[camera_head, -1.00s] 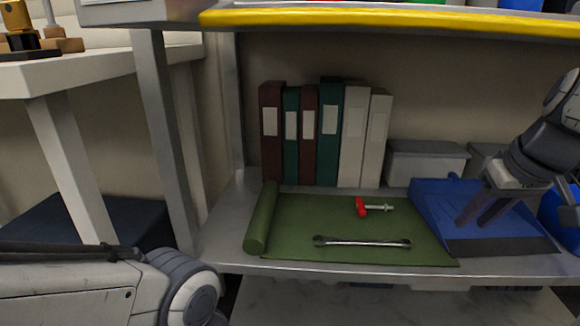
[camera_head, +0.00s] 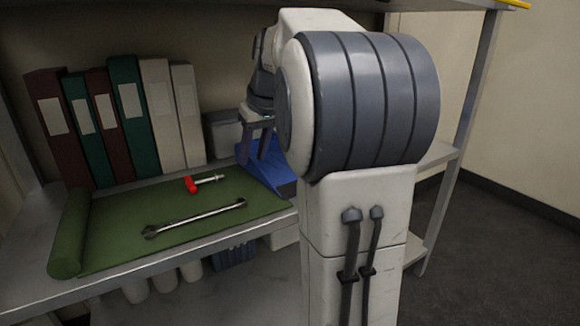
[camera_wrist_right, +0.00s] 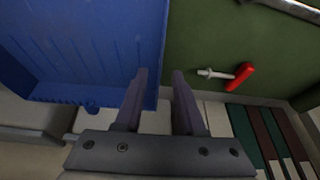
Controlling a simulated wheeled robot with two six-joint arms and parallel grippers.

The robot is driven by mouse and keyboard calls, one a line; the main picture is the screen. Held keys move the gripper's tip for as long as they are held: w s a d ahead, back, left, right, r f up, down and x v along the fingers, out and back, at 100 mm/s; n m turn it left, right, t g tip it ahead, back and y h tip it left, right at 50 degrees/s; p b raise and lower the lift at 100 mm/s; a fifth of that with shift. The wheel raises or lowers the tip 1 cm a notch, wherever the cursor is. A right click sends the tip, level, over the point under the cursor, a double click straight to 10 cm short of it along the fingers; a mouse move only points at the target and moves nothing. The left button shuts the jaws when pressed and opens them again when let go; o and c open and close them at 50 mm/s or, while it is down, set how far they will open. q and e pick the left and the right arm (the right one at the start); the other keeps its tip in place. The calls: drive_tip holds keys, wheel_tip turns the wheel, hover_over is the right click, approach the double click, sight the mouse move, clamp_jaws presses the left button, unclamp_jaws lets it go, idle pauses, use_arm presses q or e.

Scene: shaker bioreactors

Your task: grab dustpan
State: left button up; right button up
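The blue dustpan (camera_head: 272,178) lies on the shelf at the right end of the green mat, partly hidden behind my right arm. It also shows in the right wrist view (camera_wrist_right: 85,45), filling the upper left. My right gripper (camera_head: 257,160) points down at the dustpan's left side. In the right wrist view its two fingers (camera_wrist_right: 159,76) are apart, with the dustpan's side edge showing in the gap between them. I cannot tell whether either finger touches it. My left gripper is not in view.
A green mat (camera_head: 110,225) holds a wrench (camera_head: 195,217) and a red-handled tool (camera_head: 192,184). Several binders (camera_head: 128,110) stand behind it. A grey box (camera_head: 222,132) stands behind the dustpan. Open floor (camera_head: 500,240) lies to the right.

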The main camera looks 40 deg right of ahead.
drive_tip(key=shift+w+f, duration=0.25)
drive_tip(key=shift+f, duration=0.4)
drive_tip(key=shift+r, duration=0.1)
drive_tip(key=shift+c, duration=0.3)
clamp_jaws()
idle(0.5)
